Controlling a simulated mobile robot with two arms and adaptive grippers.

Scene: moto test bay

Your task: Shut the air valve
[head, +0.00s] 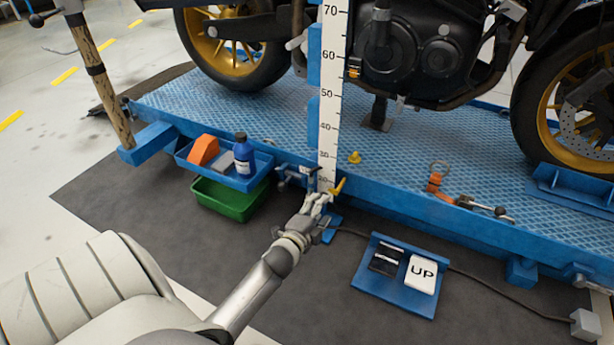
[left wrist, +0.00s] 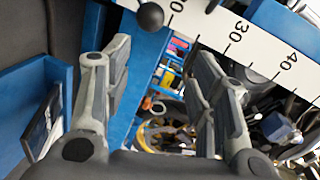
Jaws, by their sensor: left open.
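A small yellow lever (head: 338,187), which looks like the air valve's handle, stands tilted at the lift's front edge beside the foot of the measuring scale. My left gripper (head: 319,196) is open just left of this lever, with its fingers close to it. I cannot tell whether they touch. The valve's body is mostly hidden behind the gripper. In the left wrist view the two fingers (left wrist: 162,62) are spread with nothing clearly held between them. The yellow lever cannot be made out there. My right gripper is in neither view.
The white scale (head: 331,95) rises beside my gripper and crosses the left wrist view (left wrist: 262,50). A blue tray (head: 262,178) and green bin (head: 225,209) sit left. A blue control panel with an UP button (head: 421,272) is right. A motorcycle (head: 425,60) stands on the lift.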

